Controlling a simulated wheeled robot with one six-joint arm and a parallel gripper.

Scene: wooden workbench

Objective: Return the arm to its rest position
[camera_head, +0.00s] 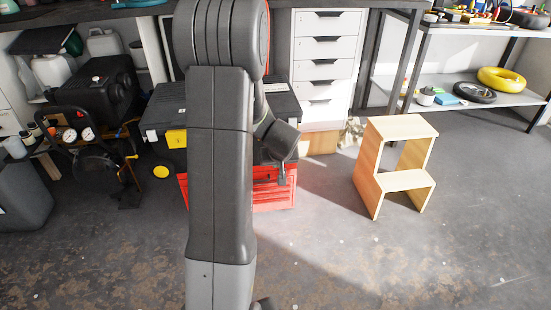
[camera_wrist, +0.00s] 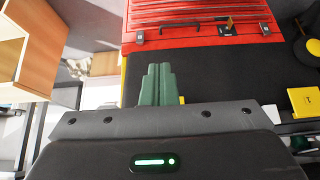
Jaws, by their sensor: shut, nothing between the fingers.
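My arm stands upright in the middle of the head view, with its wrist bent down to the right of the column of links. My gripper (camera_head: 282,179) hangs in front of the red crate (camera_head: 268,196), seen small and partly dark. In the wrist view my gripper (camera_wrist: 160,70) shows as two green fingers pressed together, with nothing between them. Behind the fingers are a black surface and the red crate (camera_wrist: 190,32).
A wooden step stool (camera_head: 405,180) stands to the right; it also shows in the wrist view (camera_wrist: 45,48). A black compressor with gauges (camera_head: 95,85) is at left. White drawers (camera_head: 325,60) stand under the bench. A shelf (camera_head: 460,90) is at right. Floor in front is clear.

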